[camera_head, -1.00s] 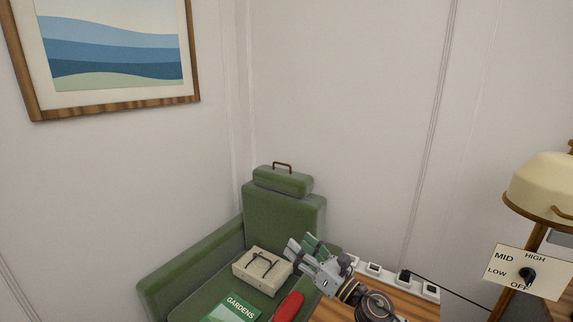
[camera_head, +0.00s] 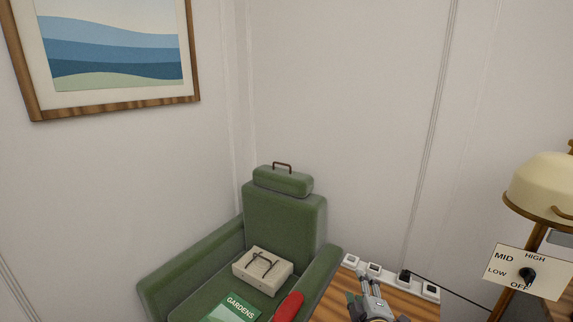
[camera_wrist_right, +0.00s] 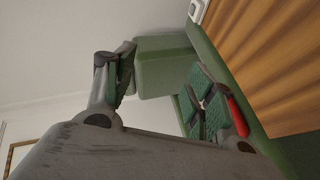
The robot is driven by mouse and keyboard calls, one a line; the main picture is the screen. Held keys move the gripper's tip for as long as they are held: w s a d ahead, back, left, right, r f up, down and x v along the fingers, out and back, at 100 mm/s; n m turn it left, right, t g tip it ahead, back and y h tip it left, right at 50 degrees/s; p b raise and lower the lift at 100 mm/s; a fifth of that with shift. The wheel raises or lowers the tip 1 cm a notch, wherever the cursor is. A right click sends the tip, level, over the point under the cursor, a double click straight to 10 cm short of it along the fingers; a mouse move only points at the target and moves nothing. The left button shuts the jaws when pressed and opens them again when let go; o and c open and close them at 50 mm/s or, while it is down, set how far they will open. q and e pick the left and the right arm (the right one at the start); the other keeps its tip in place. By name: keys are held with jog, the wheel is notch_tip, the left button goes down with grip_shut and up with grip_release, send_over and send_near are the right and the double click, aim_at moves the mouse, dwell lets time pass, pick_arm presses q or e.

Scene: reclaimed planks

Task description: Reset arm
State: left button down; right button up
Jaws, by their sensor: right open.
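My right gripper (camera_head: 363,292) is at the bottom of the head view, in front of the wooden table top, with its fingers pointing up. It is open and nothing shows between its fingers. In the right wrist view its two green-padded fingers (camera_wrist_right: 160,90) stand well apart, with the green armchair behind them. My left gripper is not in view.
A green armchair (camera_head: 285,215) holds a beige box (camera_head: 262,270), a green "GARDENS" book (camera_head: 235,307) and a red object (camera_head: 287,306). A wooden table (camera_head: 410,304) with a white power strip (camera_head: 388,280) stands right of it. A lamp (camera_head: 545,188) and dial panel (camera_head: 528,271) are at the right.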

jog(key=s+d+f+m+g, duration=0.1)
jog(key=s+f+m+g, duration=0.35)
jog(key=s, duration=0.35)
jog(key=s+f+m+g+y, duration=0.1)
jog(key=s+f+m+g, duration=0.2)
jog(key=s+f, duration=0.35)
jog(key=s+d+f+m+g, duration=0.1)
jog(key=s+f+m+g, duration=0.25)
jog(key=s, duration=0.55)
notch_tip(320, 180, down, 22)
jog(key=w+g, duration=0.1)
jog(key=w, duration=0.1)
jog(key=s+d+f, duration=0.1)
jog(key=s+f, duration=0.3)
jog(key=f, duration=0.6)
jog(key=s+d+f, duration=0.1)
jog(key=s+f, duration=0.4)
jog(key=f, duration=0.4)
pick_arm(q)
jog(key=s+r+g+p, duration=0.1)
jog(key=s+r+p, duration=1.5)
jog(key=p, duration=0.9)
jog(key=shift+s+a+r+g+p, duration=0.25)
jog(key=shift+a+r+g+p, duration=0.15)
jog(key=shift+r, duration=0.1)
pick_arm(e)
jog(key=s+d+r+g, duration=0.2)
jog(key=s+r, duration=1.2)
jog(key=s, duration=0.3)
jog(key=shift+s, duration=0.35)
